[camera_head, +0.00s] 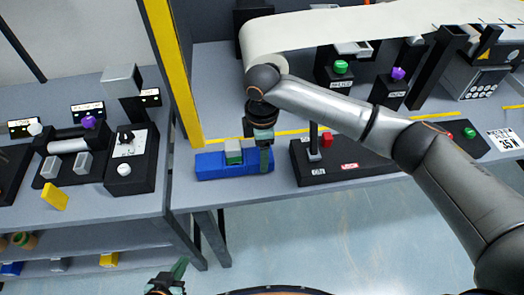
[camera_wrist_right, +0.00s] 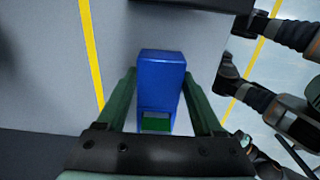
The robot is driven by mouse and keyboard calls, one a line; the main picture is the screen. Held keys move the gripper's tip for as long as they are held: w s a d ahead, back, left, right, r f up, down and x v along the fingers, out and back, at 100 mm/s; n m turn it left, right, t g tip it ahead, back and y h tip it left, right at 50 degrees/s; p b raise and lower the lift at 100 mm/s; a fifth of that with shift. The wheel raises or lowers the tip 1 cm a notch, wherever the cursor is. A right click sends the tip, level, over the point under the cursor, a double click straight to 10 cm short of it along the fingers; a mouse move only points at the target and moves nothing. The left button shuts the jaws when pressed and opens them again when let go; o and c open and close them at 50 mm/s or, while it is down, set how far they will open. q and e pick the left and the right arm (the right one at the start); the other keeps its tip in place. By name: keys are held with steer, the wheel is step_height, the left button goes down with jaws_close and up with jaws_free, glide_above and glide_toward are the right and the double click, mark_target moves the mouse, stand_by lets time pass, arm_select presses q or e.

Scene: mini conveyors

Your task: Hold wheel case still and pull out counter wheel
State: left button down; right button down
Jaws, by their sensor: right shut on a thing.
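The blue wheel case (camera_head: 210,166) lies on the grey table near its front edge. A block with a grey top and green side (camera_head: 233,151) sits in the middle of it; I take this to be the counter wheel. My right gripper (camera_head: 258,150) reaches down at the case's right end, one finger in front of it. In the right wrist view the case (camera_wrist_right: 160,75) stands between the two fingers of this gripper (camera_wrist_right: 157,95), with a green patch at its lower end. My left gripper (camera_head: 172,275) is low at the bottom edge, away from the case, partly cut off.
A black box with a red button (camera_head: 327,140) stands right of the case. A white conveyor belt (camera_head: 340,25) runs behind. A yellow post (camera_head: 172,70) rises at the left. Another table with black devices (camera_head: 130,160) stands left. Bare table lies in front of the case.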

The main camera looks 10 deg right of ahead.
arm_select(q)
steer(key=shift+f, duration=0.1)
arm_select(e)
steer(key=shift+f, duration=0.5)
steer(key=shift+s+f, duration=0.1)
steer(key=shift+f, duration=0.1)
stand_by(1.2)
arm_select(q)
steer(key=c, duration=1.6)
jaws_free()
